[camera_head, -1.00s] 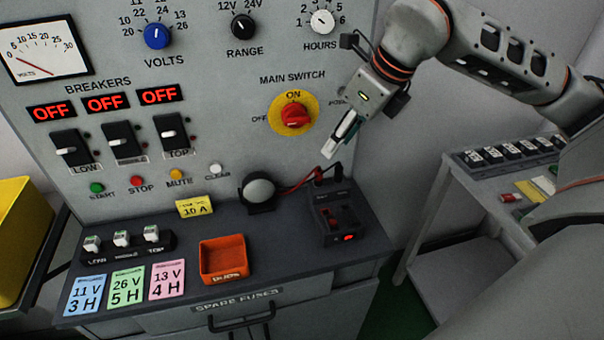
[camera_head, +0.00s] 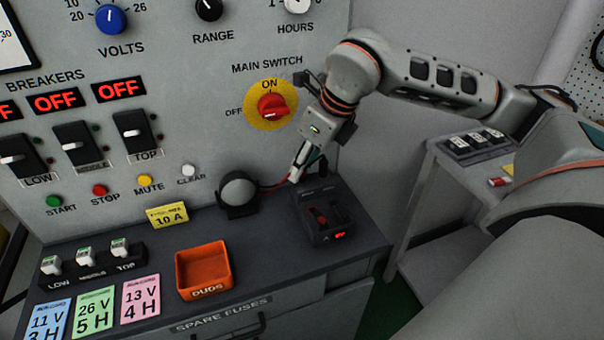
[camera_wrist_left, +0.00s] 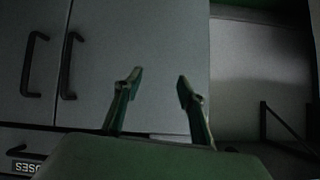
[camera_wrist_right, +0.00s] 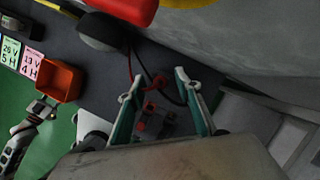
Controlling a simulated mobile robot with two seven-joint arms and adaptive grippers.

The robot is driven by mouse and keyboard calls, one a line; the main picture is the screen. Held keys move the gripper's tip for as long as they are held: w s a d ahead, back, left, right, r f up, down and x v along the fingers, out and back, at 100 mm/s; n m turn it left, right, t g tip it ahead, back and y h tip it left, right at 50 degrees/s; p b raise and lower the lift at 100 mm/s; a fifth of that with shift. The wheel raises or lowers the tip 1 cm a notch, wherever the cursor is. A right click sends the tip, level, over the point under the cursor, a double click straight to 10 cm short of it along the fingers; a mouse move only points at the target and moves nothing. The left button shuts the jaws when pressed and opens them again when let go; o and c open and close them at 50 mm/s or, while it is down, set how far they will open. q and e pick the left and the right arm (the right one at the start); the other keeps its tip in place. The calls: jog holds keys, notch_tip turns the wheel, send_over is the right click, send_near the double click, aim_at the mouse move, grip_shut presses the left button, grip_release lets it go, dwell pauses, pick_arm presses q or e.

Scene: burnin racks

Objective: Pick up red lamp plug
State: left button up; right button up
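The red lamp plug (camera_wrist_right: 160,81) shows in the right wrist view at the end of a red wire, at the back of the small black box (camera_head: 327,215). My right gripper (camera_head: 296,174) hangs above the back left of that box in the head view and mostly hides the plug there. In the right wrist view its fingers (camera_wrist_right: 157,84) are open, and the plug appears between them, with no visible contact. A black plug (camera_head: 322,167) stands to the right in the head view. My left gripper (camera_wrist_left: 159,82) is open and empty in front of grey cabinet doors.
The round lamp (camera_head: 238,193) stands left of the box. The orange DUDS tray (camera_head: 203,270) and fuse holder (camera_head: 92,268) lie further left. The panel with the red main switch (camera_head: 272,106) rises close behind my right gripper. A side table (camera_head: 470,165) stands at right.

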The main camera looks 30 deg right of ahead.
jog(key=shift+w+a+f, duration=0.1)
jog(key=shift+w+f, duration=0.1)
jog(key=shift+f, duration=0.4)
grip_shut()
jog(key=shift+r, duration=0.1)
notch_tip(320, 180, up, 20)
jog(key=p, duration=0.3)
dwell(0.3)
